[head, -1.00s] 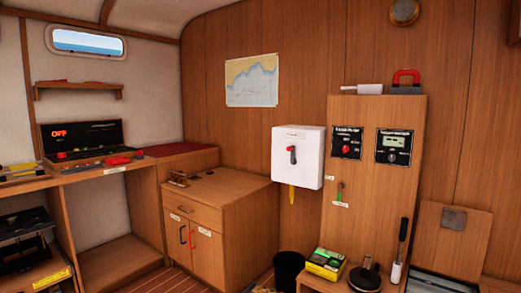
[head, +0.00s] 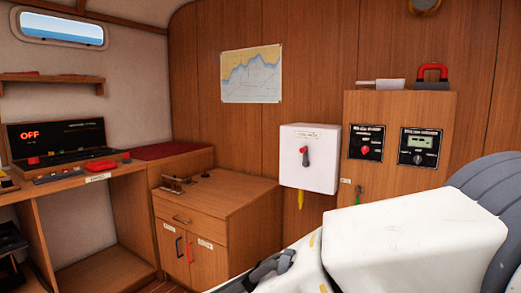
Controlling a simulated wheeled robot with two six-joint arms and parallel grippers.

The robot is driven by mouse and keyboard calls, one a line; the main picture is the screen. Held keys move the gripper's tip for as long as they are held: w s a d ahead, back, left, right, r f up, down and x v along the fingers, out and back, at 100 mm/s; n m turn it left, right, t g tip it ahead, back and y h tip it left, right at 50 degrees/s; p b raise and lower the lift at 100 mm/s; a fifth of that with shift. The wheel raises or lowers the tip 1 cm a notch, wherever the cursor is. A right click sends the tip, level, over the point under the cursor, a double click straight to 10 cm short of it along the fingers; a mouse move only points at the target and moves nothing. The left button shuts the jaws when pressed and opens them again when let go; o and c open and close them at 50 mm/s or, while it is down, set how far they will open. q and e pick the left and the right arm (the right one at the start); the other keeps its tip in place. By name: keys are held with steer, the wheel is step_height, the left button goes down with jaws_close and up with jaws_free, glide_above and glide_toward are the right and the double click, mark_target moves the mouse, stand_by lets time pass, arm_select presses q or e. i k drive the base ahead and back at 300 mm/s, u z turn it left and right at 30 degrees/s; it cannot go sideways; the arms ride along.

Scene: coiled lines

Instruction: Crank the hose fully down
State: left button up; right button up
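The white wall box (head: 309,158) is mounted on the wood panelling in the middle of the head view. A short yellow hose end (head: 300,199) hangs below the box. A large white link of my arm fills the lower right, in front of the cabinet. A dark grey part near its left end, at the bottom edge, may belong to my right gripper (head: 268,268); no clear pair of fingertips shows. It appears apart from the crank. My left gripper is not in view.
A wooden cabinet (head: 220,215) with a drawer and doors stands left of the box. A tall panel cabinet (head: 393,105) with two black instruments stands to its right. A desk with a console reading OFF (head: 58,140) is at the far left.

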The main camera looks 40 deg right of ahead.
mark_target(304, 150)
steer(key=u, duration=0.05)
steer(key=i, duration=0.7)
steer(key=z, duration=1)
steer(key=i, duration=0.6)
steer(key=z, duration=0.7)
